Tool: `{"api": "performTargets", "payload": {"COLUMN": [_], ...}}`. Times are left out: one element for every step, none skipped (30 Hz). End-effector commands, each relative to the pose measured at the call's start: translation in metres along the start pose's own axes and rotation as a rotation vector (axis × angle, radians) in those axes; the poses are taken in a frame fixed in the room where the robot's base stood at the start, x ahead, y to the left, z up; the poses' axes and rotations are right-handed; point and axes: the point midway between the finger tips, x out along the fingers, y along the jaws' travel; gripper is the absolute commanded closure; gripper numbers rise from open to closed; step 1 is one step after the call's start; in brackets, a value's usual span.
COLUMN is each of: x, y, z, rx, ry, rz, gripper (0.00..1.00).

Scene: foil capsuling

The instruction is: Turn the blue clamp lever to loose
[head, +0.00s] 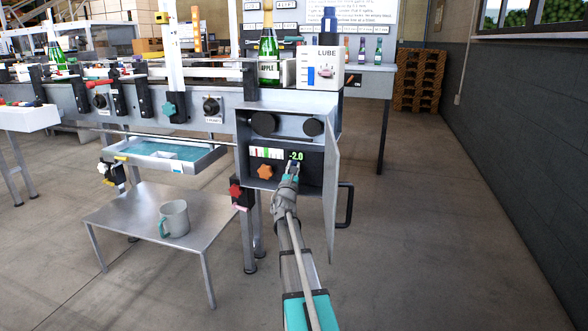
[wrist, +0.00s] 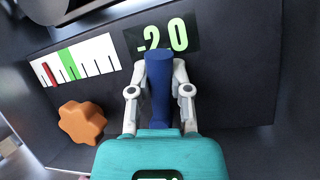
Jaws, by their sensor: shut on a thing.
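The blue clamp lever (wrist: 158,92) stands out from the dark panel just below the green "-2.0" readout (wrist: 162,36) in the wrist view. My gripper (wrist: 160,85) has its two pale fingers on either side of the lever and is shut on it. The lever's lower end is hidden behind the teal gripper body. In the head view my gripper (head: 288,172) reaches into the open control box, just below the readout (head: 296,156), and hides most of the lever there.
An orange star knob (wrist: 82,122) sits left of the lever, below a gauge (wrist: 72,62) with its red mark left of the green band. The box door (head: 331,170) hangs open on the right. A grey mug (head: 174,218) stands on a low table (head: 125,208). A green bottle (head: 268,45) stands above.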

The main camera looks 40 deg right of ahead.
Motion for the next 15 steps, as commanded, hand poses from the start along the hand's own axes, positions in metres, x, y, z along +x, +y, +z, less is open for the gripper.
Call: {"api": "performTargets", "payload": {"x": [-0.0005,-0.0005,-0.0005,-0.0005,-0.0006,-0.0007,-0.0007,-0.0007,-0.0008,-0.0009,-0.0009,-0.001,-0.0011,-0.0012,-0.0012], "y": [0.0002,0.0011,0.0022,0.003,0.0037,0.0045,0.0049,0.0054,0.0058,0.0061,0.0063,0.0066,0.0067,0.0068,0.007], "z": [0.0009,0.0007,0.0005,0.0004,0.0004,0.0002,0.0001,-0.0001,-0.0002,-0.0003,-0.0004,-0.0004,-0.0005,-0.0005,-0.0005], "rx": [-0.023,-0.034,-0.048,-0.058,-0.065,-0.074,-0.079,-0.083,-0.087,-0.089,-0.091,-0.093,-0.093,-0.093,-0.093], "ry": [0.005,0.008,0.01,0.012,0.013,0.015,0.016,0.017,0.018,0.018,0.019,0.019,0.019,0.019,0.019], "rz": [0.008,0.013,0.019,0.023,0.027,0.031,0.033,0.035,0.037,0.038,0.039,0.04,0.04,0.04,0.04], "gripper": [1.0,1.0,1.0,1.0,1.0,1.0,1.0,1.0,1.0,1.0,1.0,1.0,1.0,1.0,1.0]}}
